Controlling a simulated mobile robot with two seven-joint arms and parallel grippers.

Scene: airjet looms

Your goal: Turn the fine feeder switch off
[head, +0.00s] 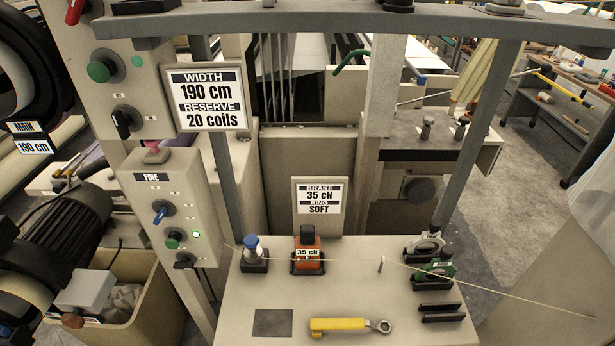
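The fine feeder box (148,195) is a beige panel labelled FINE at the left of the view. It carries a blue-handled rotary knob (160,213), a green button (174,239) and a black rotary knob (185,261) at its lower edge. A small lamp (196,234) beside the green button looks lit pale green. A pink-red button (155,150) sits on its top. The markings around the knobs are too small to read, so I cannot tell which knob is the switch or its position. Neither of my grippers shows.
Another panel above has a green button (99,71) and black knob (126,122). A beige table (350,290) holds an orange brake unit (307,250), green ring holder (440,268) and yellow wrench (345,325). Thin yarn crosses above it. A dark motor (70,235) stands left.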

